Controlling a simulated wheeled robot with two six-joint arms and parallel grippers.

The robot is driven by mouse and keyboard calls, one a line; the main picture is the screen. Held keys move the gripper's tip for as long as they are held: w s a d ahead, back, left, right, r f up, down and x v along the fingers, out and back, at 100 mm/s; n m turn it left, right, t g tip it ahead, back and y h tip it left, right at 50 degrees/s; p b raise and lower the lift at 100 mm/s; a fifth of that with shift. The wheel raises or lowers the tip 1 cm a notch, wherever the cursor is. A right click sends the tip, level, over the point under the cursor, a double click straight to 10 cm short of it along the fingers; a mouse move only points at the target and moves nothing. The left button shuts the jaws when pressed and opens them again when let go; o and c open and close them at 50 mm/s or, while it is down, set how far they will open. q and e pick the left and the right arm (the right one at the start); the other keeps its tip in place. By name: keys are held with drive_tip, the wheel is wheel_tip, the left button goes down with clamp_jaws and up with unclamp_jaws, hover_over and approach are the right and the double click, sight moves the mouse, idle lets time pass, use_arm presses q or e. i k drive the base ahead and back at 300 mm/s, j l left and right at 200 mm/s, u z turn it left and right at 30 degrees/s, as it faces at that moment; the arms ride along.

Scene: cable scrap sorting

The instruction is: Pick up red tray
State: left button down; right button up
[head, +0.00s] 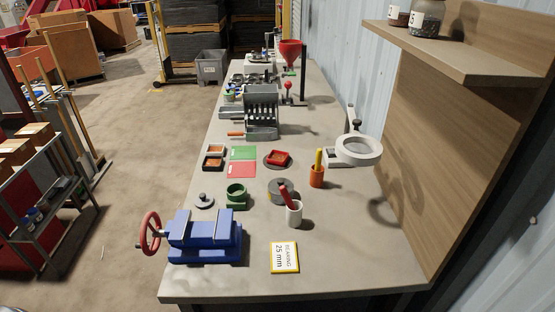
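A small red tray (287,156) with raised walls sits on a round dark grey plate (267,162) near the middle of the workbench. It seems to hold something dark red or brown, too small to tell. Left of it, a flat red mat (241,171) lies against a flat green mat (243,153). Two small dark trays with orange-brown contents, the front one (213,163) and the back one (216,150), stand left of the mats. Neither of my grippers shows in the head view.
A blue vise (203,240) stands at the bench's front left. A white cup (294,214), an orange holder (317,176), a green ring (236,196) and a white ring stand (357,150) surround the tray. A grey machine (262,108) stands behind. The front right bench (355,260) is clear.

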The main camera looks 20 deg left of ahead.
sight(276, 158)
drive_tip(key=j+z, duration=0.25)
drive_tip(key=j, duration=0.35)
drive_tip(key=j+z, duration=0.25)
drive_tip(key=j, duration=0.4)
drive_tip(key=k+j+z, duration=0.25)
drive_tip(key=j, duration=0.3)
drive_tip(key=j+z, duration=0.15)
drive_tip(key=j, duration=0.25)
drive_tip(key=k+j+z, duration=0.15)
drive_tip(key=j, duration=0.3)
drive_tip(key=j+z, duration=0.2)
drive_tip(key=j, duration=0.2)
drive_tip(key=k+j+z, duration=0.15)
drive_tip(key=j, duration=0.25)
drive_tip(key=k+j+z, duration=0.15)
drive_tip(key=j, duration=0.25)
drive_tip(key=k+j+z, duration=0.15)
drive_tip(key=j, duration=0.2)
drive_tip(key=k+j+z, duration=0.2)
drive_tip(key=j, duration=0.2)
drive_tip(key=i, duration=0.1)
